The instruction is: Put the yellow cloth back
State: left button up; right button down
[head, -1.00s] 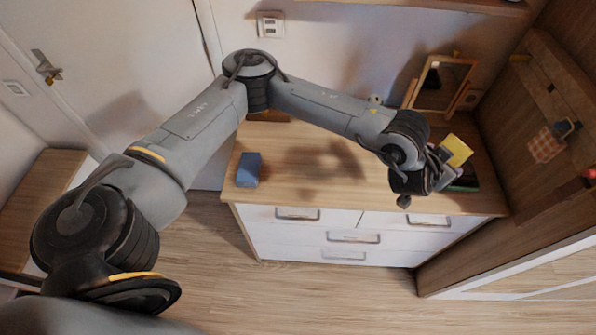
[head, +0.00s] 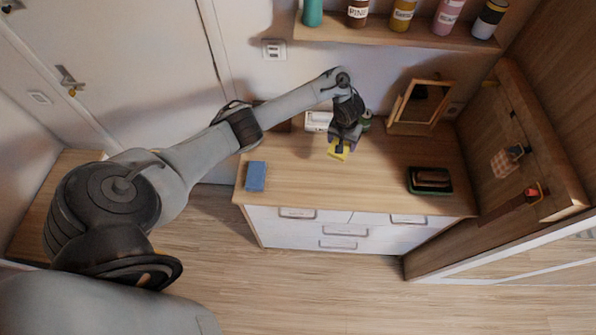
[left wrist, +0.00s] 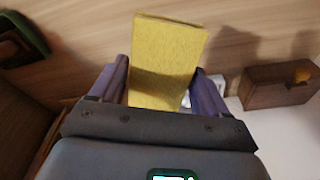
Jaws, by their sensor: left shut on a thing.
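The yellow cloth (head: 337,154) is in my left gripper (head: 343,145), above the back middle of the wooden dresser top (head: 300,180). In the left wrist view the cloth (left wrist: 167,58) looks like a flat, folded rectangle. It stands out between the two fingers of the left gripper (left wrist: 161,82), which are shut on its sides. Whether the cloth touches the dresser top cannot be told. My right gripper is not in view.
A dark green tray (head: 414,190) with a brown thing in it lies at the dresser's right. A blue block (head: 256,176) lies at the left. A framed mirror (head: 424,104) and a white object (head: 318,121) stand behind. A bottle shelf (head: 350,35) hangs above.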

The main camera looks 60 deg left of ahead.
aim_at(330, 148)
pick_arm(q)
jog(key=shift+g+h, duration=0.5)
jog(key=shift+g, duration=0.1)
jog(key=s+f, duration=0.1)
jog(key=s, duration=0.2)
jog(key=s+f, duration=0.1)
jog(key=shift+s+f+p, duration=0.15)
jog(key=shift+f+p, duration=0.2)
jog(key=shift+s+a+f, duration=0.1)
jog(key=shift+s+f, duration=0.05)
jog(key=s+f, duration=0.2)
jog(key=s, duration=0.1)
jog(key=s+a+f, duration=0.1)
jog(key=s+f, duration=0.1)
jog(key=s, duration=0.2)
jog(key=s+a+f, duration=0.1)
jog(key=s+f, duration=0.1)
jog(key=s, duration=0.2)
jog(key=shift+a+f, duration=0.25)
jog(key=shift+f, duration=0.05)
jog(key=shift+f+b, duration=0.75)
jog(key=shift+f, duration=1.3)
jog(key=o, duration=0.9)
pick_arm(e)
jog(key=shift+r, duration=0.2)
pick_arm(q)
jog(key=shift+r, duration=0.1)
